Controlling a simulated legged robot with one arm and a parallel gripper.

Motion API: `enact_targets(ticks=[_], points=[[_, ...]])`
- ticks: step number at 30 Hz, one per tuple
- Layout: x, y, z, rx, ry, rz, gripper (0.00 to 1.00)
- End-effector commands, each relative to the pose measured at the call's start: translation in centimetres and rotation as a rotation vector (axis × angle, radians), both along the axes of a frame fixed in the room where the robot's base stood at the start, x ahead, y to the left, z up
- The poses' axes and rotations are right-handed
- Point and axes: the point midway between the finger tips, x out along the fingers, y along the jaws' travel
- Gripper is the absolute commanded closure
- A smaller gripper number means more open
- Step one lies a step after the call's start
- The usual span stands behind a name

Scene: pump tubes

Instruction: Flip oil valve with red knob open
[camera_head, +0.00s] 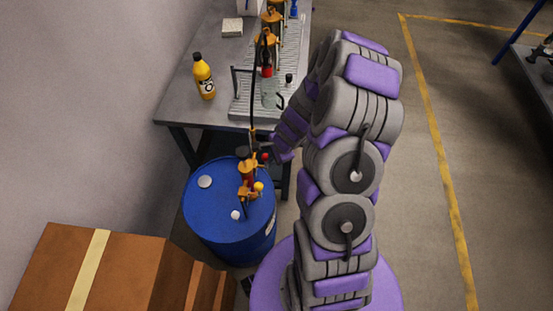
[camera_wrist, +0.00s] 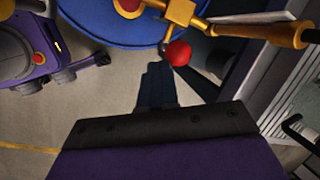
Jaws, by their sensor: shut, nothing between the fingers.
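The red knob (camera_wrist: 178,53) is a round ball on the brass valve and pump fitting (camera_wrist: 180,14) in the wrist view. In the head view the red knob (camera_head: 265,156) is a small spot beside the upper part of the brass pump (camera_head: 248,172), on top of the blue drum (camera_head: 228,238). My gripper (camera_wrist: 160,68) is shut and empty. Its dark fingertips appear just below and left of the red knob in the wrist view; I cannot tell whether they touch it. In the head view my forearm and wrist partly hide the gripper.
A metal table (camera_head: 180,101) behind the drum carries a yellow bottle (camera_head: 203,77) and a rack with bottles and more brass pumps. A black hose (camera_head: 253,85) rises from the drum pump. Cardboard boxes (camera_head: 60,270) stand at the front left.

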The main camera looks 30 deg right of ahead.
Motion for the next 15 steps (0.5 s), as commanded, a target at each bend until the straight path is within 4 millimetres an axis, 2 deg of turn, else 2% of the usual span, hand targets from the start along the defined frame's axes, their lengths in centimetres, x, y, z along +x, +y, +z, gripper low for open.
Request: enact_targets(ticks=[15], points=[[0.41,-0.37,0.44,0.013,0.023,-0.001,1.00]])
